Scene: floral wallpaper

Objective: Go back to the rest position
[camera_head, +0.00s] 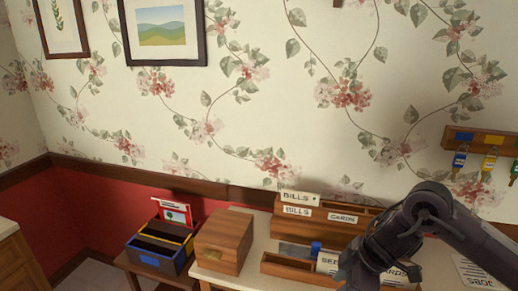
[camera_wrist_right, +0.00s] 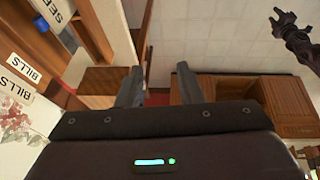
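My right arm (camera_head: 430,210) comes in from the right in the head view and reaches over the desk organizer, covering part of it. Its gripper is not clearly seen there. In the right wrist view the two fingers of my right gripper (camera_wrist_right: 158,88) stand apart with nothing between them. No left arm shows in the head view.
A wooden organizer (camera_head: 345,222) with BILLS and CARDS labels stands on the desk against the wall. Left of it are a wooden box (camera_head: 222,240) and a dark bin (camera_head: 160,245) holding a red-edged card. Keys hang on a wall rack (camera_head: 480,140). Bare floor (camera_wrist_right: 215,50) shows below.

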